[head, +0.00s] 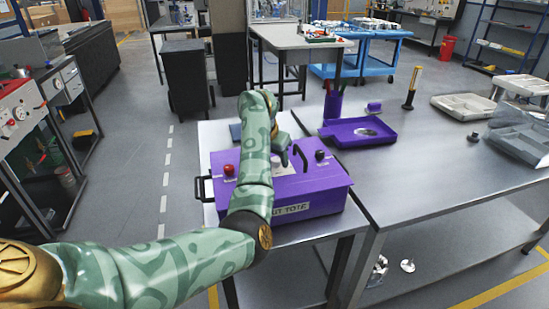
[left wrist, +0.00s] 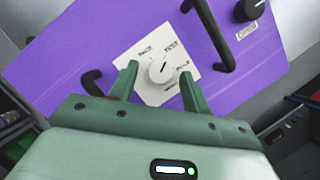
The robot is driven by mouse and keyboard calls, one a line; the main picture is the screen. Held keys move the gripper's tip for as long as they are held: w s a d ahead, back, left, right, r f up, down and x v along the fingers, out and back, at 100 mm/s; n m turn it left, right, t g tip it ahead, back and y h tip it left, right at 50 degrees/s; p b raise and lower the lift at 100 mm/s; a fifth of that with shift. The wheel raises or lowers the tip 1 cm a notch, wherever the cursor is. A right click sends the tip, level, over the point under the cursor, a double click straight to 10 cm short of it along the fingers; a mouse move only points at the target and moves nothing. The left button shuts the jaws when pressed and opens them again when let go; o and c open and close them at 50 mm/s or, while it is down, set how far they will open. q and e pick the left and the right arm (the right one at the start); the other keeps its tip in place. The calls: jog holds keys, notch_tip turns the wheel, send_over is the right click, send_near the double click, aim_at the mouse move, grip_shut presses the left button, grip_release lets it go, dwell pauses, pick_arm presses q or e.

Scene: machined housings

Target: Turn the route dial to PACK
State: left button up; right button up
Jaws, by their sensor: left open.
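The route dial (left wrist: 161,69) is a round white knob on a white label plate (left wrist: 138,54), set in the purple panel of a box (head: 312,188). Its dark mark points up and right, toward the label that seems to read TEST. The PACK label sits up and left of the knob; the other labels are blurred. My left gripper (left wrist: 160,64) is open, its green fingers on either side of the knob with visible gaps. In the head view my left gripper (head: 284,154) is over the box and hides most of the dial. My right gripper is not in view.
Black handles (left wrist: 221,38) stand up near the dial. A black knob (head: 320,155) and a red knob (head: 229,170) are also on the box. A purple tray (head: 352,138) lies behind it. Grey trays (head: 466,106) are at right; the table's front right is clear.

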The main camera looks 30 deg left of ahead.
pick_arm(q)
jog(key=c, duration=1)
jog(key=n, duration=0.2)
jog(key=n+y+b, duration=0.1)
jog(key=n, duration=0.1)
jog(key=n+y, duration=0.1)
jog(key=shift+d+f+n+g+b, duration=0.1)
jog(key=shift+d+n+g+b, duration=0.2)
jog(key=shift+n+g+b, duration=0.1)
jog(key=n+g+y+b, duration=0.1)
jog(key=n, duration=0.2)
jog(key=shift+w+d, duration=0.1)
jog(key=shift+w, duration=0.1)
jog(key=shift+d+n+g+y+b, duration=0.1)
jog(key=shift+n+g+y+b, duration=0.35)
jog(key=shift+n, duration=0.95)
